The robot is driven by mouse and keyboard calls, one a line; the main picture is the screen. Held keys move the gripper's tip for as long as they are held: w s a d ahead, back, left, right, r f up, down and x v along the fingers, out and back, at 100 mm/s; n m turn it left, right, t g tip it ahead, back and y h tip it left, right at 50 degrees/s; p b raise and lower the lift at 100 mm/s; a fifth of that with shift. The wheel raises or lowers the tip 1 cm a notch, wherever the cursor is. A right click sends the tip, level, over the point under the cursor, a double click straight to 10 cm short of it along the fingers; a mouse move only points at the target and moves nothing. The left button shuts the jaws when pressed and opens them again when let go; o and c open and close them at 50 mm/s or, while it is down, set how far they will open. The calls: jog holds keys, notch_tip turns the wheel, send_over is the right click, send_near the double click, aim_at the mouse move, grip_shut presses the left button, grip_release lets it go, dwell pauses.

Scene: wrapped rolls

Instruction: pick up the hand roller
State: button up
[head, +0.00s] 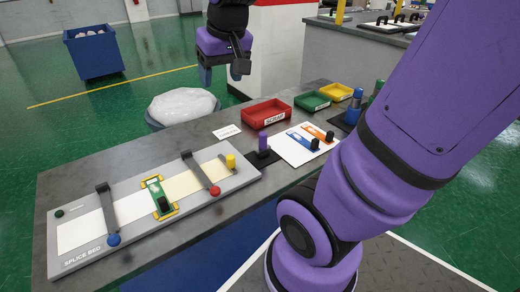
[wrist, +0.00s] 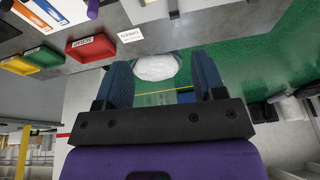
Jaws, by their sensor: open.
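An upright purple handle (head: 263,142), which looks like the hand roller, stands on a small black pad (head: 262,158) on the grey bench. A purple piece that looks like the same handle is cut off by the top edge of the wrist view (wrist: 93,9). Its lower end is too small to make out. My gripper (head: 222,72) is open and empty, high above the bench's far side, left of and well apart from the handle. In the wrist view both blue fingers (wrist: 164,84) are spread with nothing between them.
The splice bed (head: 85,256) fills the bench's left. A bin with a white bag (head: 182,106) stands behind the bench.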

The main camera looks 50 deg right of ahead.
jog(key=w+d+f+m+g, duration=0.1)
jog(key=w+d+f+m, duration=0.1)
jog(key=w+d+f, duration=0.35)
jog(key=m+g, duration=0.3)
jog(key=m, duration=0.1)
send_over(263, 133)
notch_tip(263, 133, down, 18)
jog(key=shift+r, duration=0.2)
notch_tip(263, 133, down, 5)
jog(key=shift+s+d+f, duration=0.1)
jog(key=shift+s+d, duration=0.05)
jog(key=shift+a+f, duration=0.2)
jog(key=shift+f, duration=2.75)
jog(key=c, duration=1)
jog(key=shift+r, duration=0.15)
